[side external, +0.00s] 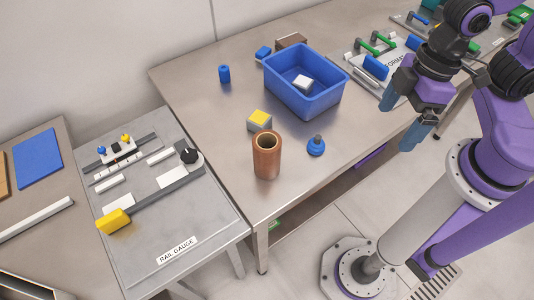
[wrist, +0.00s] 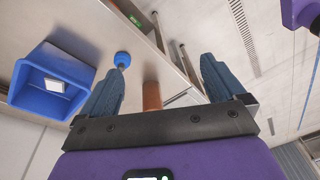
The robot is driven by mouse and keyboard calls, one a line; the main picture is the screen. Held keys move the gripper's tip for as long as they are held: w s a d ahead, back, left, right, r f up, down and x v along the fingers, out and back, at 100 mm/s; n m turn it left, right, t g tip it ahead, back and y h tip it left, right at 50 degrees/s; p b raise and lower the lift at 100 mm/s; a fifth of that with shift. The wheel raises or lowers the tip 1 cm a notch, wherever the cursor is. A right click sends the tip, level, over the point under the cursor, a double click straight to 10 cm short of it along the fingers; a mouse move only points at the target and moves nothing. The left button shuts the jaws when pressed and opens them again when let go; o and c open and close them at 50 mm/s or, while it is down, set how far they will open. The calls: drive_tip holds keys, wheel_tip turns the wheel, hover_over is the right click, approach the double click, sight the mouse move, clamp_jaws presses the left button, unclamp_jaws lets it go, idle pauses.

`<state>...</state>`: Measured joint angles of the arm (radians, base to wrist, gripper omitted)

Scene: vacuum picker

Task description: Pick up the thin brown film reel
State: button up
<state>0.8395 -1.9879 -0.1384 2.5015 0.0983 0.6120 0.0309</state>
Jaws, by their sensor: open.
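The brown film reel (side external: 267,161) looks like an upright, hollow copper-brown cylinder near the front edge of the metal table. It also shows in the wrist view (wrist: 152,95), between the fingers and partly cut off by my gripper's body. My gripper (side external: 402,121) is open and empty, with two blue fingers. It is well to the right of the reel, off the table's front edge, and apart from it. In the wrist view my gripper (wrist: 163,70) has its fingers spread wide with nothing held between them.
A blue knobbed piece (side external: 316,146) stands just right of the reel. A grey block with a yellow top (side external: 260,121) is just behind it. A blue bin (side external: 318,101) holding a white block (side external: 303,82) stands farther back. A blue cylinder (side external: 224,74) stands back left.

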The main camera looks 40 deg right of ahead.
sight(266, 152)
drive_tip(key=w+a+f+m+t+y, duration=0.1)
drive_tip(key=w+a+f+t, duration=0.1)
drive_tip(key=w+a+f, duration=0.1)
drive_tip(key=w+a+f+m+t+y, duration=0.2)
drive_tip(key=w+a+f+t, duration=0.1)
drive_tip(key=a+f, duration=0.2)
drive_tip(key=w+a+f+m+t+y, duration=0.1)
drive_tip(key=w+a+f+t+y, duration=0.1)
drive_tip(key=a, duration=0.4)
drive_tip(key=shift+w+f+m+t, duration=0.2)
drive_tip(key=shift+w+f, duration=0.15)
drive_tip(key=shift+f, duration=0.25)
drive_tip(key=shift+w+f+m+t, duration=0.1)
drive_tip(key=shift+w+f+t, duration=0.1)
drive_tip(key=shift+w+f, duration=0.3)
drive_tip(key=shift+w+d+f+t, duration=0.1)
drive_tip(key=shift+w+f+t, duration=0.1)
drive_tip(key=shift+t, duration=0.2)
drive_tip(key=shift+w+a+f+t+y, duration=0.25)
drive_tip(key=shift+w+a+f+t, duration=0.15)
drive_tip(key=shift+w+a, duration=0.5)
drive_tip(key=shift+w+a+f+t+y, duration=0.25)
drive_tip(key=shift+w+a+f, duration=0.15)
drive_tip(key=shift+w, duration=0.8)
drive_tip(key=shift+w+a+f+t+y, duration=0.2)
drive_tip(key=shift+w+a+f+t, duration=0.15)
drive_tip(key=shift+w+a, duration=0.55)
drive_tip(key=shift+w+d, duration=0.15)
